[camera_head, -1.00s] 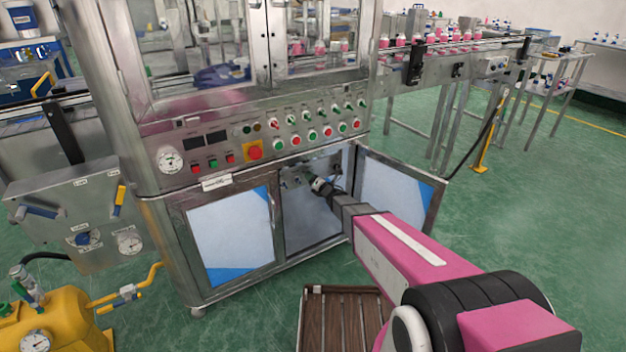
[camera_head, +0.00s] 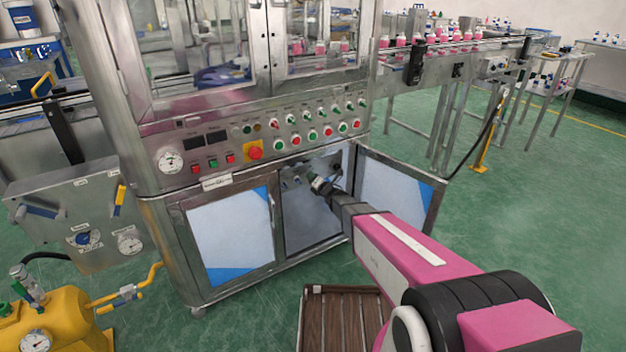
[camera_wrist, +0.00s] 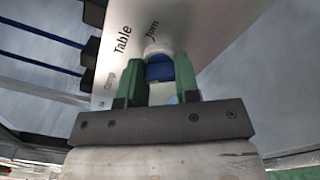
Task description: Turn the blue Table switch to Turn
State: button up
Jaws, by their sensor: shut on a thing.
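My gripper (camera_wrist: 160,88) is shut on the switch, with one green finger on each side. The switch's exact pointing direction is partly hidden by the fingers. In the head view, my gripper (camera_head: 318,187) reaches into the open cabinet under the machine; the switch is too small to make out there.
The open cabinet door (camera_head: 398,195) stands right of my arm. A closed door (camera_head: 232,235) is on the left. The button panel (camera_head: 255,145) is above the opening. A slatted wooden pallet (camera_head: 345,315) lies on the floor below my arm.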

jog(key=shift+f+m, duration=0.15)
jog(key=shift+m, duration=8.15)
jog(key=o, duration=0.9)
jog(key=v, duration=1.1)
jog(key=shift+w, duration=0.1)
